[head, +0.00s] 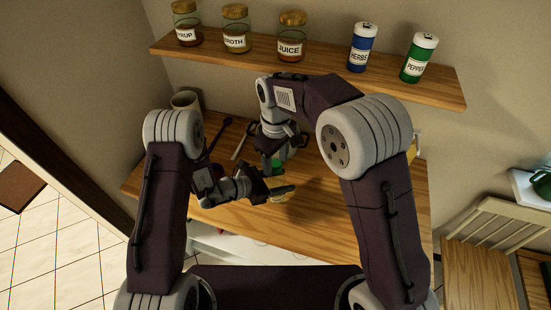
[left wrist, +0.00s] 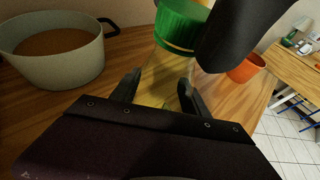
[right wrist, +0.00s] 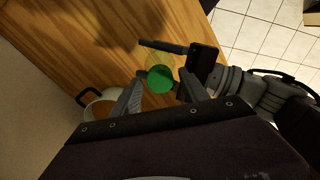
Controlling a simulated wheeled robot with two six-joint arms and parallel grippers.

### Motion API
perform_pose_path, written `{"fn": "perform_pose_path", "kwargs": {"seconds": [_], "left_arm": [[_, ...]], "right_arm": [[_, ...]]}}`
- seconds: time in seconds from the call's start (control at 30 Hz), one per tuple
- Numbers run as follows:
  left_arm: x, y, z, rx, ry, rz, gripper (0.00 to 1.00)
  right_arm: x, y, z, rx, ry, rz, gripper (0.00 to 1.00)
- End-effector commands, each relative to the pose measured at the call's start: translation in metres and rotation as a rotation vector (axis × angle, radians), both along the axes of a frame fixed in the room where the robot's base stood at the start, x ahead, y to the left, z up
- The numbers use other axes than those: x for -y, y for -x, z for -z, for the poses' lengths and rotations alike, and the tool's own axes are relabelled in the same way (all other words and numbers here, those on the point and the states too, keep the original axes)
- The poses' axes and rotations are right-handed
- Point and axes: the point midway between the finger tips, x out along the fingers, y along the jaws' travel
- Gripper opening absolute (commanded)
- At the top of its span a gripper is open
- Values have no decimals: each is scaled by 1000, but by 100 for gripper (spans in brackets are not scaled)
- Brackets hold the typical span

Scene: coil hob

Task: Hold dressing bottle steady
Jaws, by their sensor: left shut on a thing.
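The dressing bottle has a green cap (head: 277,166) and a clear, yellowish body. In the left wrist view, the bottle's body (left wrist: 160,80) stands between the fingers of my left gripper (left wrist: 157,92), which is shut on it from the side. In the right wrist view, the green cap (right wrist: 160,80) lies between the spread fingertips of my right gripper (right wrist: 158,90), which comes from above and looks open, with small gaps beside the cap. In the head view, my arms hide much of the bottle.
A pot (left wrist: 55,62) with brown contents stands on the wooden counter (head: 330,215) near the bottle. An orange container (left wrist: 246,70) is on the other side. A shelf (head: 320,70) above holds several jars and two shakers, close to my right arm.

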Motion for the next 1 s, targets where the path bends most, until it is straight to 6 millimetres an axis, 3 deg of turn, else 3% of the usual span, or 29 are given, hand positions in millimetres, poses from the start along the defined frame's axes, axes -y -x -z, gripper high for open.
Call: {"fn": "perform_pose_path", "kwargs": {"seconds": [0.03,0.17,0.2,0.33,0.43,0.57,0.6,0.67,1.0], "left_arm": [[0,0,0,0,1,0,0],[0,0,0,0,1,0,0],[0,0,0,0,1,0,0],[0,0,0,0,1,0,0],[0,0,0,0,1,0,0],[0,0,0,0,1,0,0],[0,0,0,0,1,0,0],[0,0,0,0,1,0,0],[0,0,0,0,1,0,0]], "right_arm": [[0,0,0,0,0,0,41],[0,0,0,0,0,0,5],[0,0,0,0,0,0,0],[0,0,0,0,0,31,0],[0,0,0,0,0,157,0],[0,0,0,0,0,150,0],[0,0,0,0,0,149,42],[0,0,0,0,0,149,59],[0,0,-2,1,-1,148,59]]}}
